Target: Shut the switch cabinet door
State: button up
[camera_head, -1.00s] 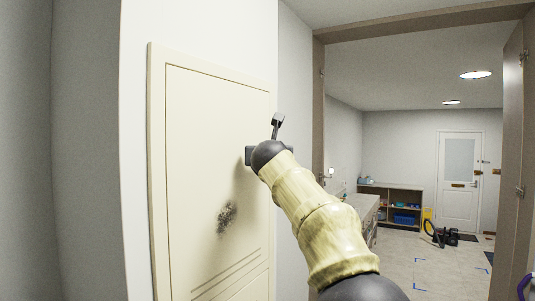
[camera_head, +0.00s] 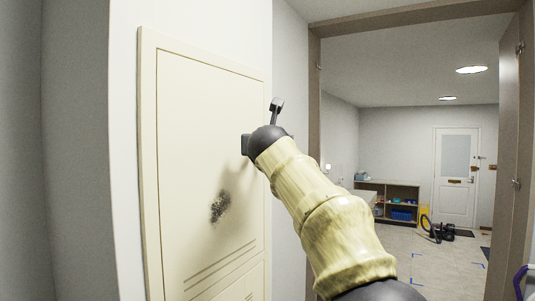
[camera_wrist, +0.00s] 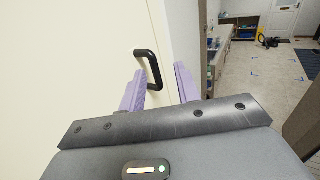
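The switch cabinet door (camera_head: 205,130) is a cream panel with a dark smudge, set in a cream frame on the left wall in the head view. It looks flush or nearly flush with the frame; I cannot tell if a narrow gap is left. Its black bar handle (camera_wrist: 152,64) shows in the wrist view near the door's right edge. My gripper (camera_wrist: 158,88) has its two purple fingers apart, one on each side of the handle's lower end, with no clear grip on it.
A brown door frame (camera_head: 314,130) stands right of the cabinet and opens onto a room. There, a low shelf (camera_head: 390,200), a black vacuum cleaner (camera_head: 438,230) and a white door (camera_head: 455,175) stand at the back. The floor between is mostly clear.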

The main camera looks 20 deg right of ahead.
jog(key=b+v, duration=0.5)
jog(key=v, duration=0.8)
jog(key=shift+w+a, duration=0.1)
jog(key=shift+w, duration=0.05)
